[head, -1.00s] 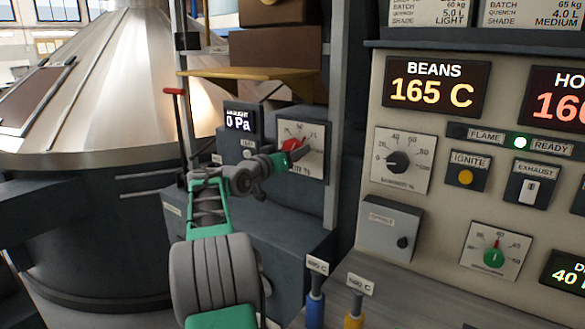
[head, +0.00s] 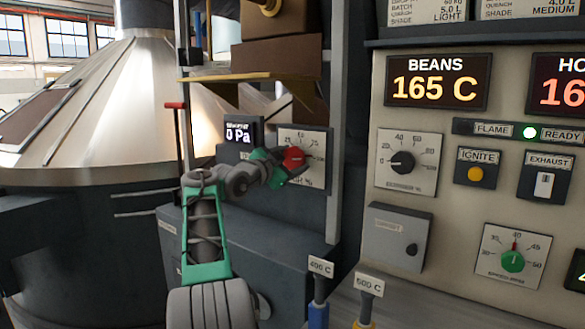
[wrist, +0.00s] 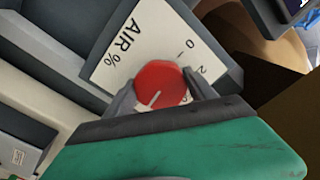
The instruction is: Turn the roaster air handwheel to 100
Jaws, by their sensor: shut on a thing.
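The roaster air handwheel is a red knob (head: 294,158) on a white dial plate (head: 314,142) on the dark cabinet left of the main panel. In the wrist view the red knob (wrist: 160,84) has a pale pointer line aimed toward the lower left of the picture. The plate (wrist: 125,50) reads "AIR %", with 0 and part of another number showing. My gripper (head: 282,162) is at the knob, and in the wrist view its two dark fingers (wrist: 165,92) are closed on either side of it. The rest of the scale is hidden behind my gripper in the wrist view.
A display reading 0 Pa (head: 239,133) stands left of the dial. A yellow shelf (head: 250,78) is above it, and a grey upright post (head: 338,120) is to its right. The main panel (head: 450,220) with knobs and switches is farther right.

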